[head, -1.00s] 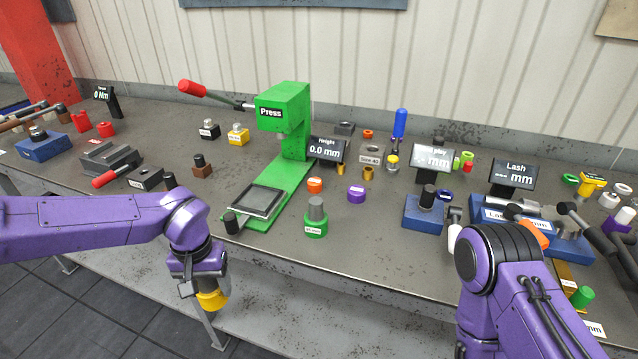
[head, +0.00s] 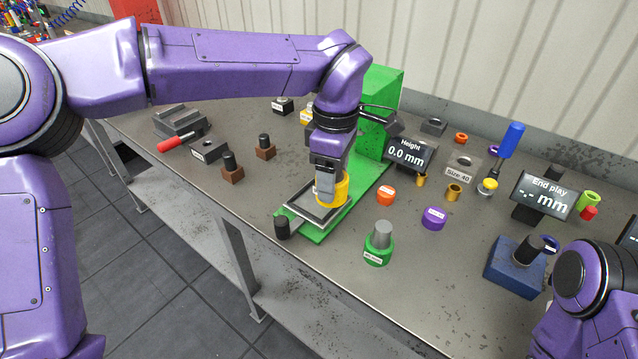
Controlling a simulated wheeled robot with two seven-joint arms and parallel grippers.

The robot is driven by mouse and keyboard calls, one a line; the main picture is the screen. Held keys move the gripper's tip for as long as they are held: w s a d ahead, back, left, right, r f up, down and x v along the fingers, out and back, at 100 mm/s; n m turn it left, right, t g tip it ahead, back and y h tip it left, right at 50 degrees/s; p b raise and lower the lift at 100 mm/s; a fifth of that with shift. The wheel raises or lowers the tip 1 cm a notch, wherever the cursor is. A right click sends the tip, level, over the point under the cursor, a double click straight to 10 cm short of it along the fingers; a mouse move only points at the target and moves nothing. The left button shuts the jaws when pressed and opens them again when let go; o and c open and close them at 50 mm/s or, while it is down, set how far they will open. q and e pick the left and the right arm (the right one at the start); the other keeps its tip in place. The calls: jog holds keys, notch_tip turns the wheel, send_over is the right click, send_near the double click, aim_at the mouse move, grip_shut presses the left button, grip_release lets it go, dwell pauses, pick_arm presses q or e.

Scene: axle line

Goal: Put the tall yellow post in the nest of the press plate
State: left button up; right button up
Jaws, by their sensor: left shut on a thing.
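My left gripper (head: 326,186) points down over the press plate (head: 298,207) and is shut on the yellow post (head: 339,192). The post's yellow side shows just right of the fingers, low over the plate's right part. I cannot tell whether its bottom touches the plate. The nest is hidden behind the gripper and post. The plate is a dark-framed grey square on the green press base (head: 362,196). The green press (head: 380,88) stands behind, partly covered by my left arm. My right gripper is out of view; only part of my right arm shows at the lower right.
An orange ring (head: 386,195), a purple ring (head: 433,218) and a green holder with a grey pin (head: 379,246) stand right of the press. A black knob (head: 282,228) sits at the plate's front. The height display (head: 409,154) stands close right of the press.

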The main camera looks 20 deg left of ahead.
pick_arm(q)
jog(key=w+a+f+p, duration=0.1)
jog(key=w+a+f, duration=0.1)
jog(key=w, duration=0.1)
jog(key=w+a+f+p, duration=0.1)
jog(key=w+f, duration=0.2)
jog(key=w+a+f+p, duration=0.1)
jog(key=w+a+f, duration=0.1)
jog(key=w+f, duration=0.1)
jog(key=shift+a+f+p, duration=0.1)
jog(key=shift+a+p, duration=0.2)
notch_tip(320, 180, down, 3)
jog(key=shift+w+r, duration=0.1)
jog(key=shift+w+f, duration=0.15)
jog(key=shift+f, duration=0.25)
jog(key=shift+f, duration=0.1)
jog(key=o, duration=1.5)
